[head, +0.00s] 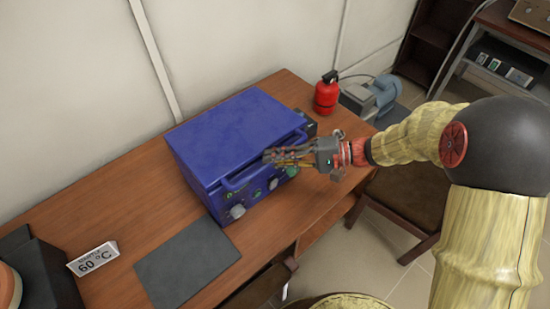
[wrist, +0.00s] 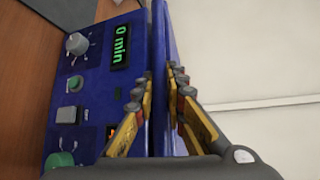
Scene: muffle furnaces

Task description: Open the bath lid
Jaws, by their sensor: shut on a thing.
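The blue bath (head: 188,158) stands on the wooden table in the head view. Its flat blue lid (head: 225,128) lies over the top and looks down; a small gap cannot be ruled out. A blue handle bar (head: 236,185) runs along the lid's front edge. My gripper (head: 268,156) reaches in from the right and is shut on the lid handle near its middle. In the wrist view, my gripper (wrist: 157,85) has its fingers on either side of a blue strip (wrist: 158,60); the fingers hide part of it. The front panel (wrist: 90,90) shows knobs and a green "0 min" display (wrist: 121,45).
A dark mat (head: 187,263) lies in front of the bath. A "60 °C" sign (head: 93,260) stands at the left. A red fire extinguisher (head: 326,94) and a grey-blue pump (head: 372,97) are behind at the right. The wall is close behind the bath.

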